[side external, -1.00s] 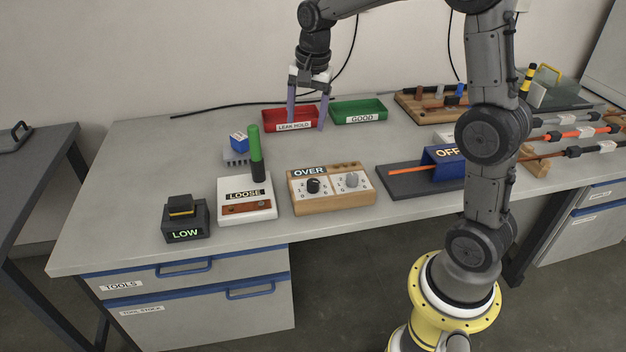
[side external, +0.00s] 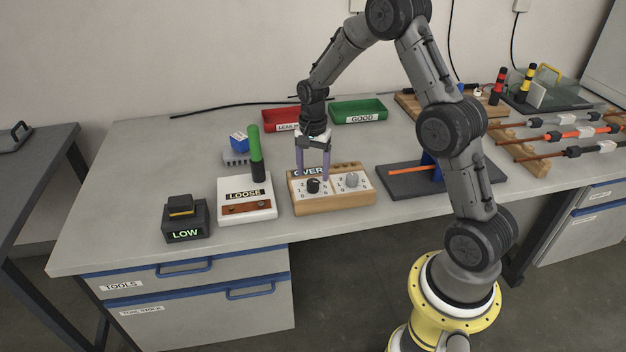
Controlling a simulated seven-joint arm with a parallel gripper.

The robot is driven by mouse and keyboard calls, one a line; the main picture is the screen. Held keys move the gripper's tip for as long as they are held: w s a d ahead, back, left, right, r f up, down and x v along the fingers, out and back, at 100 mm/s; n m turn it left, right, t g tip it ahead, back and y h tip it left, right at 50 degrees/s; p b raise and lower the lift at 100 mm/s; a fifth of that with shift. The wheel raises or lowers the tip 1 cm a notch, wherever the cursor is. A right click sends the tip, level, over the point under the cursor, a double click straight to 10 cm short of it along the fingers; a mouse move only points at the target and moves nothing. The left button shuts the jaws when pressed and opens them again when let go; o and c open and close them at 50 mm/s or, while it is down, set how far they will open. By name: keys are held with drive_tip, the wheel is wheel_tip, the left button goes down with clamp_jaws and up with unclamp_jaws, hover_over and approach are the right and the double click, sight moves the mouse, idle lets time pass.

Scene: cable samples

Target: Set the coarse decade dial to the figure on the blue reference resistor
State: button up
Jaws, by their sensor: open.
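The decade box (side external: 333,200) is a wooden case with a white face and a sign reading OVER. It carries a black dial (side external: 313,186) at left and a grey dial (side external: 351,180) at right. Figures ring both, but the settings are too small to read, and I cannot tell which dial is coarse. My gripper (side external: 313,174) points down, open and empty, above the box's left half near the black dial; contact is not clear. A small blue block (side external: 239,142) with pale marks sits on a grey ribbed block; I cannot confirm it is the reference resistor.
Left of the box stand a LOOSE tester (side external: 247,207) with an upright green-handled tool (side external: 255,145) and a LOW unit (side external: 184,227). A dark fixture (side external: 400,187) is close on the right. Red (side external: 281,116) and green (side external: 357,106) trays lie behind.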

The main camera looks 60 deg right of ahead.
sight(313, 181)
drive_tip(key=shift+f, duration=1.85)
clamp_jaws()
